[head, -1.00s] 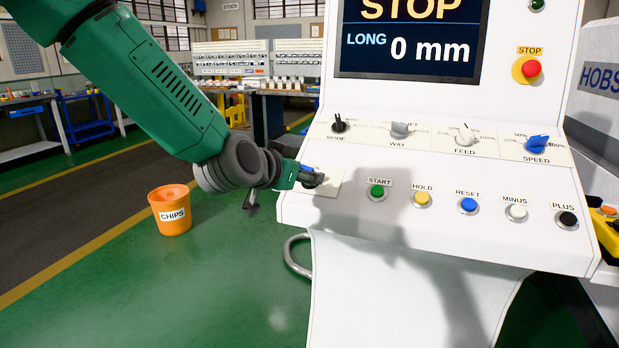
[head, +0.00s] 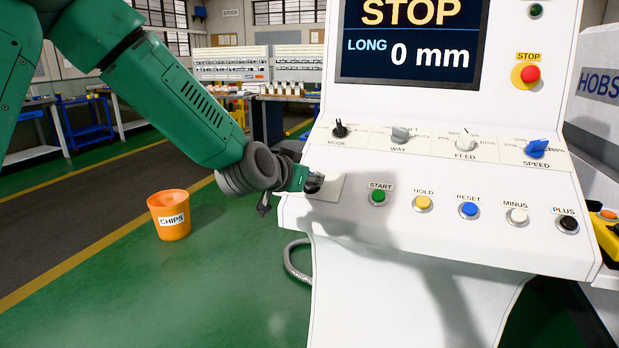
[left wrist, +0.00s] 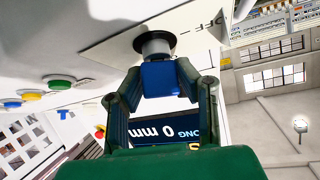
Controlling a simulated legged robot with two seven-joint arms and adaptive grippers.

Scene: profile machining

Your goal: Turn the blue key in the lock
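The blue key (left wrist: 160,80) sits in the round dark lock (left wrist: 154,44) on a pale plate, seen upside down in the left wrist view. My left gripper (left wrist: 160,72) has one finger on each side of the key, and both fingertips appear to press on it. In the head view my left gripper (head: 305,181) is at the lock plate (head: 331,188), at the left end of the white control panel (head: 350,218). There it hides the key and most of the lock. My right gripper is not in view.
Right of the plate is a row of push buttons, beginning with the green START button (head: 378,197). Knobs, including the MODE knob (head: 340,128), sit above. The screen (head: 411,40) reads STOP and 0 mm. An orange chips bucket (head: 170,217) stands on the floor at left.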

